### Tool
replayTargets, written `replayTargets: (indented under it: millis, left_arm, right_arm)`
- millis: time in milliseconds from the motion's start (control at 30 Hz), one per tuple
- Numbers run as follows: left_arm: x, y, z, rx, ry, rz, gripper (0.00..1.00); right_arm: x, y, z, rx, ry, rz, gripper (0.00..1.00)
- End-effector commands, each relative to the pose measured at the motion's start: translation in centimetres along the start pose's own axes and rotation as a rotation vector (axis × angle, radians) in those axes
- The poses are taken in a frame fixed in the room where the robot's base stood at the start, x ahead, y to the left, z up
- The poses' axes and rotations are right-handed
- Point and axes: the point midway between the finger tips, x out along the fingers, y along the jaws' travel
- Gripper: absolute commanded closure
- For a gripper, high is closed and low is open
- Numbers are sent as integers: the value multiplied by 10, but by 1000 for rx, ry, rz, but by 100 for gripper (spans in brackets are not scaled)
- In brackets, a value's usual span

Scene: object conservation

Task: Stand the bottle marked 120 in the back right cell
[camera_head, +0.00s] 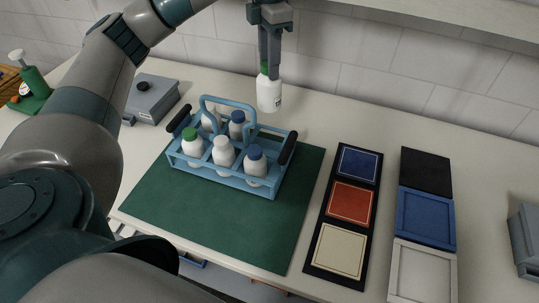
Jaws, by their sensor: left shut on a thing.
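The back right cell looks empty. My right gripper is out of view.
The carrier stands on a green mat (220,225). Its arched handle (228,98) rises over the cells. To the right lie a panel with coloured squares (349,199) and several trays (426,217). A grey box (152,100) is behind left. The tiled wall is close behind.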

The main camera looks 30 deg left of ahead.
Motion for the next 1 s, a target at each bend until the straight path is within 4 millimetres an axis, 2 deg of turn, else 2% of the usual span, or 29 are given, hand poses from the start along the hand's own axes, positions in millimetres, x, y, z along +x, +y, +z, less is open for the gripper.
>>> replayTargets:
  millis: [33, 167, 200, 400, 867, 1000]
  left_arm:
    - [16, 0, 0, 0, 1, -1, 100]
    - [41, 0, 0, 1, 1, -2, 100]
    - [53, 0, 0, 1, 1, -1, 100]
    - [82, 0, 0, 1, 0, 0, 100]
    - [85, 0, 0, 1, -1, 0, 100]
    - [92, 0, 0, 1, 0, -1, 100]
  right_arm:
    - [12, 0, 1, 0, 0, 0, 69]
    - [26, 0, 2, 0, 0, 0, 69]
    - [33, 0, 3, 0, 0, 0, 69]
    - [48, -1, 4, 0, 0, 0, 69]
    - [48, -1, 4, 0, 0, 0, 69]
    - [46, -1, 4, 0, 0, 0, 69]
